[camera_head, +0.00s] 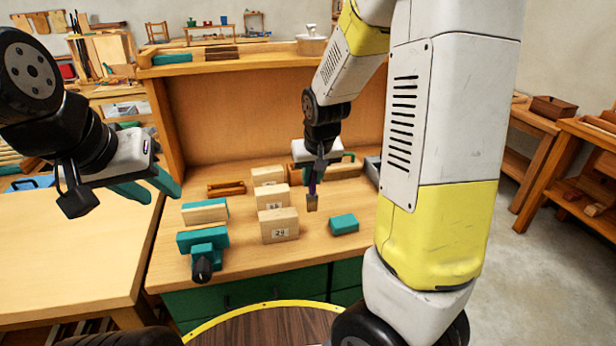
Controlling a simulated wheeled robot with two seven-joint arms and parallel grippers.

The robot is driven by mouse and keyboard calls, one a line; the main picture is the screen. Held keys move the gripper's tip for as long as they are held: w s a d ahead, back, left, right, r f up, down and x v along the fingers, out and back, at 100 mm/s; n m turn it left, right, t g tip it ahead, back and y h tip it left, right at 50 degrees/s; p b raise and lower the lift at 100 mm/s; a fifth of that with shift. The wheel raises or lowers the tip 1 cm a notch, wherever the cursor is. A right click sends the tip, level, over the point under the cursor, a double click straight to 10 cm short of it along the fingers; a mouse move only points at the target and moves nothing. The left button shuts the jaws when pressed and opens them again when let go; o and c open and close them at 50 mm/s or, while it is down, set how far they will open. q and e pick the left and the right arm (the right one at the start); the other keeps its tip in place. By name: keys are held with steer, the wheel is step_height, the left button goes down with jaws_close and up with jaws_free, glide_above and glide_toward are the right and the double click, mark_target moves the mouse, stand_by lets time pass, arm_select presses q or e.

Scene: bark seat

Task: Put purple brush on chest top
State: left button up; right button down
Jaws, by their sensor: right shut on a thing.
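The purple brush (312,189) hangs with its brown bristle end down in my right gripper (316,171). The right gripper is shut on its upper part and holds it over the wooden worktop (325,262) with green drawers below, possibly the chest top. The brush's lower end shows just right of a pale block marked 24; whether it touches the top cannot be told. My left gripper (148,188) is open and empty, its teal fingers apart, at the left above the gap between two benches.
Wooden blocks (279,226), a teal block (344,224) and a teal-and-black tool (205,254) stand on the worktop. A tall back panel (230,115) closes its rear. Another bench (70,250) is at left. Bare wood shows at the front.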

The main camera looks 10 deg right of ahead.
steer(key=w+d+f, duration=0.1)
steer(key=w+f, duration=0.1)
steer(key=w, duration=0.4)
steer(key=w+d+f, duration=0.2)
steer(key=w, duration=0.5)
steer(key=shift+d+f, duration=0.15)
steer(key=shift+f, duration=0.25)
steer(key=shift+w+f, duration=0.1)
steer(key=shift+f, duration=0.1)
steer(key=c, duration=1.3)
jaws_free()
